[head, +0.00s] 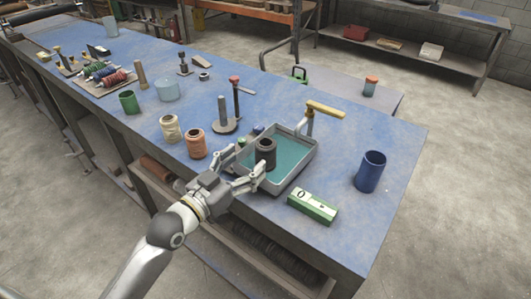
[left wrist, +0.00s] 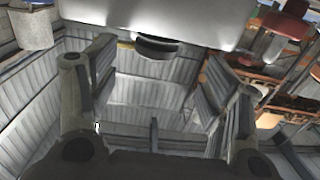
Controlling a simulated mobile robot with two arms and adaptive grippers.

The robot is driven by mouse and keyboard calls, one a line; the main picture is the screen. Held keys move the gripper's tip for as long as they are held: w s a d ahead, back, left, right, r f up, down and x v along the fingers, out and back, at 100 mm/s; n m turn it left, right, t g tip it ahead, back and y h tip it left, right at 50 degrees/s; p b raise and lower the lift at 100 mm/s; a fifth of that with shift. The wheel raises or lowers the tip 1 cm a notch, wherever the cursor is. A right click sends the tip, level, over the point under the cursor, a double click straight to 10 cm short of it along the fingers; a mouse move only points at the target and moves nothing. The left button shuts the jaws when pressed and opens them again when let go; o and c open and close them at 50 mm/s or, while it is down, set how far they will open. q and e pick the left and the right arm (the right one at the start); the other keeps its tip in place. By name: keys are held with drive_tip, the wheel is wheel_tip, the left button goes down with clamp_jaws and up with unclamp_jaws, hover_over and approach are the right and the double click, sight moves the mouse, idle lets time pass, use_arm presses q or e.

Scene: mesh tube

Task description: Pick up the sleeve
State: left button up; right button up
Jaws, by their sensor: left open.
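A dark, short tube (head: 265,153), which looks like the sleeve, stands upright in a grey tray (head: 311,158) with a teal floor. My left gripper (head: 247,164) is at the tray's near left side. Its fingers are spread apart towards the tube, with nothing seen held between them. I cannot tell whether a finger touches the tube or tray. In the left wrist view both fingers (left wrist: 160,95) are apart. A dark rounded thing (left wrist: 157,47) shows beyond them under a pale surface; I cannot tell what it is. My right gripper is not in view.
A green-and-white box (head: 312,207) and a blue cup (head: 371,172) stand right of the tray. Thread spools (head: 196,143), a post on a round base (head: 224,118) and a wooden-handled tool (head: 325,108) are nearby. The blue bench top (head: 395,140) is clear at far right.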

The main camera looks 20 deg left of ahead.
sight(259, 150)
use_arm(q)
drive_tip(key=x, duration=0.3)
drive_tip(key=shift+w+d+r+p, duration=0.15)
drive_tip(key=shift+w+d+p, duration=0.05)
drive_tip(key=shift+w+p, duration=0.25)
drive_tip(key=p+x, duration=0.1)
drive_tip(key=x, duration=0.3)
drive_tip(key=shift+w+d, duration=0.15)
drive_tip(key=shift+d, duration=0.05)
drive_tip(key=shift+c, duration=0.5)
drive_tip(key=c, duration=1.1)
